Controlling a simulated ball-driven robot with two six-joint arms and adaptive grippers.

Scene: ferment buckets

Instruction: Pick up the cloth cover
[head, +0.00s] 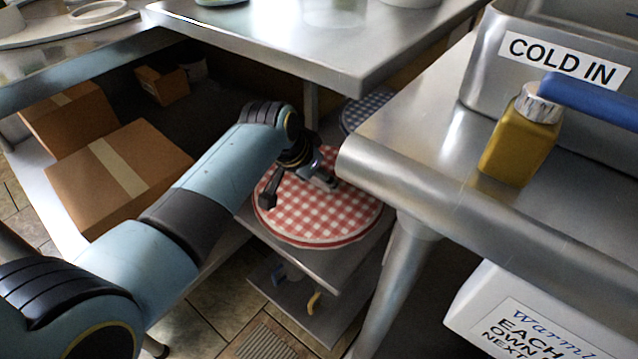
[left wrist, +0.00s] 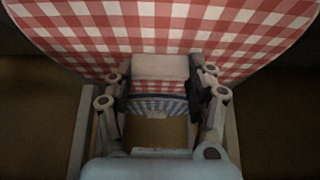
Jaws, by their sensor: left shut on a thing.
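The round red-and-white checked cloth cover (head: 325,215) lies on a low shelf below the steel tables in the head view. It fills the top of the left wrist view (left wrist: 230,25). My left gripper (head: 298,188) is over the cover, its fingers on either side of a pale block-like part (left wrist: 160,67) at the cover. The gripper (left wrist: 160,82) is shut on this part, which seems to belong to the cover; the exact join is unclear. A blue checked cloth (head: 365,108) shows behind the red one. My right gripper is out of view.
A steel table corner (head: 375,160) stands close right of the cover, with a mustard jar (head: 520,140) and a COLD IN bin (head: 495,75) on it. Another steel table (head: 320,45) is above and behind. Cardboard boxes (head: 80,195) sit on the left shelf.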

